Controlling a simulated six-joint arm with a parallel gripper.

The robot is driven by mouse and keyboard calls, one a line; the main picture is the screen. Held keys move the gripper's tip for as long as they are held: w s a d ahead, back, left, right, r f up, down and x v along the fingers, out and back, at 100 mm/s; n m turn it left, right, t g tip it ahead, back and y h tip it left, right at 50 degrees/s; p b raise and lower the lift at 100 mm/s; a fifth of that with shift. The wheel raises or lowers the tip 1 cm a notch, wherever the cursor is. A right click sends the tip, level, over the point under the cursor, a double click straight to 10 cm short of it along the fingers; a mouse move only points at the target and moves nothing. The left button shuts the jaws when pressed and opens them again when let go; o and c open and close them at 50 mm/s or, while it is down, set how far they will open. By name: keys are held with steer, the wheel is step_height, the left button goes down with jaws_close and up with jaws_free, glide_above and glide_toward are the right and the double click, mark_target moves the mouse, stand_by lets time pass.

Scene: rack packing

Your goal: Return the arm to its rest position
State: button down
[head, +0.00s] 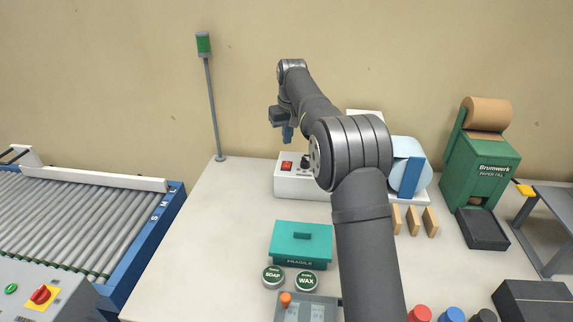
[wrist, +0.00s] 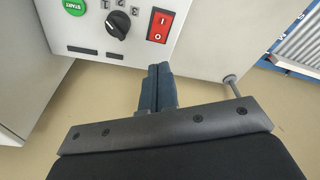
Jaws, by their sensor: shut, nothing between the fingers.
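In the wrist view the box's panel (wrist: 85,38) lies beyond the fingertips, with a red rocker switch (wrist: 160,25), a black dial (wrist: 118,23) and a green start button (wrist: 75,6). The fingertips appear close to the panel, but I cannot tell the gap. My arm hides part of the box in the head view.
A teal box (head: 300,243) marked FRAGILE, round SOAP (head: 273,276) and WAX (head: 306,281) tins stand at the front. Wooden blocks (head: 413,220), a blue roll (head: 405,165) and a green paper dispenser (head: 480,165) stand right. A roller conveyor (head: 85,220) and signal pole (head: 211,105) are left.

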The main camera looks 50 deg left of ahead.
mark_target(287, 162)
step_height(287, 162, down, 7)
steer(key=shift+r, duration=0.1)
stand_by(0.5)
steer(key=shift+r, duration=0.1)
steer(key=shift+r, duration=4.15)
steer(key=d+f+n, duration=0.2)
steer(key=d, duration=0.1)
steer(key=d+f+n, duration=0.2)
steer(key=d+f, duration=0.1)
steer(key=shift+d+f+n+h, duration=0.1)
steer(key=shift+f+n+h, duration=0.25)
steer(key=shift+n+h, duration=0.05)
steer(key=s+d+f+n, duration=0.2)
steer(key=d+f+n, duration=0.4)
steer(key=d, duration=0.3)
steer(key=shift+d+h, duration=0.15)
steer(key=shift+h, duration=0.25)
steer(key=shift+f, duration=0.1)
